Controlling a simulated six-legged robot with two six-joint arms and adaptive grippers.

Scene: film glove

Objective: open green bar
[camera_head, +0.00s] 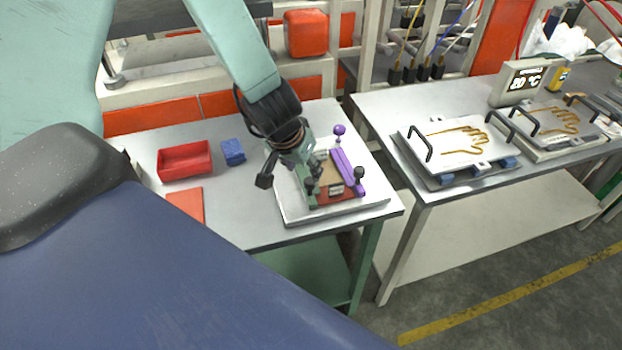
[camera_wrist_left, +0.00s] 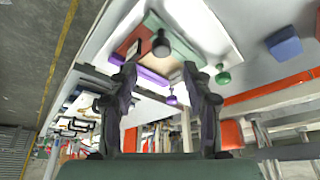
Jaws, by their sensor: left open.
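In the left wrist view the green bar (camera_wrist_left: 182,40) shows beyond my left gripper's fingers (camera_wrist_left: 166,80), with a green ball knob (camera_wrist_left: 223,77) at one end. The two fingers are apart with nothing between them. I cannot tell whether a finger touches the bar or knob. My right gripper is not in view.
A purple bar (camera_head: 347,174) with a purple knob (camera_head: 339,130) runs along the fixture's right side. A red bin (camera_head: 185,161) and a blue block (camera_head: 233,152) stand left on the table. A second table at right holds plates with hand outlines (camera_head: 459,141).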

